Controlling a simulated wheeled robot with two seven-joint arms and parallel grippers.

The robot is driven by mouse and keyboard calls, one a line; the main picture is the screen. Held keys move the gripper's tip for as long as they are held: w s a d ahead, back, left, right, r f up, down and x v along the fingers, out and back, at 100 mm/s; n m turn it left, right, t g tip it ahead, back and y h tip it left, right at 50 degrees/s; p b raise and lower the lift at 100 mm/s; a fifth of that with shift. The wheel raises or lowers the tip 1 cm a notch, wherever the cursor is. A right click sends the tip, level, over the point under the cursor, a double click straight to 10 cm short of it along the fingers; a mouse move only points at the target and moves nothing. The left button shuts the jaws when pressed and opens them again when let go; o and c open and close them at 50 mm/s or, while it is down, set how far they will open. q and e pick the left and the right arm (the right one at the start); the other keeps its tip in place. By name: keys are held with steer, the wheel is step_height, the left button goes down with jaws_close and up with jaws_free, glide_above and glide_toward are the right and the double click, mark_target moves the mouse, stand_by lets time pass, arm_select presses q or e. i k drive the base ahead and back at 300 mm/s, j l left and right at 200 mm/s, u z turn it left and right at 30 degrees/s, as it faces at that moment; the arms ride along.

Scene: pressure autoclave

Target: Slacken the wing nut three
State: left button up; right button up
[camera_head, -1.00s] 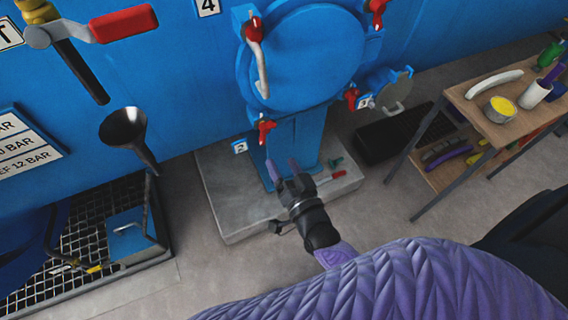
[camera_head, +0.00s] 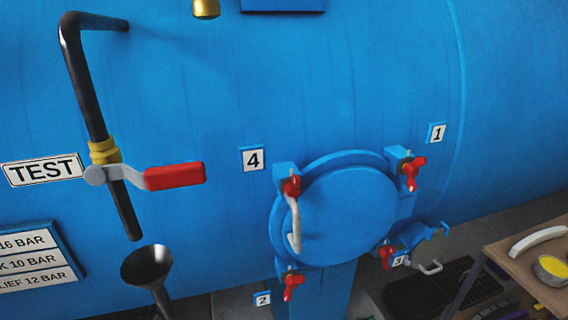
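Wing nut three, a red wing nut (camera_head: 386,257), sits at the lower right of the round blue door (camera_head: 350,220), beside the plate marked 3 (camera_head: 398,261). Other red wing nuts sit around the door: one by label 4 at the upper left (camera_head: 291,187), one by label 1 at the upper right (camera_head: 411,172) and one by label 2 at the lower left (camera_head: 291,287). A pale curved handle (camera_head: 294,225) is at the door's left side. Neither of my grippers shows in this view.
A red-handled valve (camera_head: 173,176) on a black pipe stands at the left by the TEST sign, above a black funnel (camera_head: 147,266). A wooden workbench (camera_head: 530,268) stands at the lower right.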

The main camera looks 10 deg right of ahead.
mark_target(385, 252)
steer(key=z, duration=1.3)
